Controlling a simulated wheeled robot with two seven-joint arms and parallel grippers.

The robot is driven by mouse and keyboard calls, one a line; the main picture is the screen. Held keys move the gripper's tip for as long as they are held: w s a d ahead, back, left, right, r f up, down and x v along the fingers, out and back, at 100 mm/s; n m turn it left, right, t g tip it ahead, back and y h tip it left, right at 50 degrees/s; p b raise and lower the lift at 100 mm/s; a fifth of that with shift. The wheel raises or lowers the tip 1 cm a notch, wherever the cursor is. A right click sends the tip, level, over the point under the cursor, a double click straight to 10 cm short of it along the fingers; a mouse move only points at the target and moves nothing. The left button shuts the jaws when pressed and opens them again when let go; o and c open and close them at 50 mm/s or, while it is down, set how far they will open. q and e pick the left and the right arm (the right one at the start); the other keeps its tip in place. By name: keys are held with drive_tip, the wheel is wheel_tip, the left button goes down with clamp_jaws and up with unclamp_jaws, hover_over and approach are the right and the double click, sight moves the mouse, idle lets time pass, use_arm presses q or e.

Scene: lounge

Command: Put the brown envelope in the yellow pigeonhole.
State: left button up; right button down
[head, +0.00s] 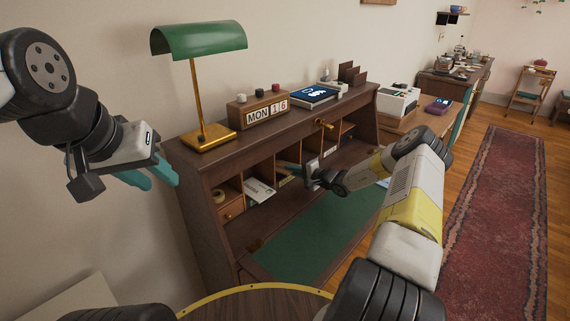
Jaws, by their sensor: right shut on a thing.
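My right gripper (292,171) reaches into the row of pigeonholes (232,186) of the wooden desk. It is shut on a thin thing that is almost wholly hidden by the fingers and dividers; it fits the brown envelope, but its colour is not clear. I cannot tell how far it is inside a compartment. No yellow marking on a pigeonhole shows clearly. A white envelope (258,190) leans in a compartment left of the gripper. My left gripper (150,177) is open and empty, in the air left of the desk.
On the desk top stand a green lamp (198,40), a calendar block (258,110) and a dark blue book (313,94). The green writing surface (315,232) is mostly clear below my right arm.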

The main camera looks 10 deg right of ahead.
drive_tip(key=c, duration=1.3)
unclamp_jaws()
drive_tip(key=shift+f, duration=0.2)
drive_tip(key=shift+s+f, duration=0.1)
drive_tip(key=shift+f, duration=0.65)
drive_tip(key=shift+c, duration=0.9)
drive_tip(key=shift+s, duration=0.1)
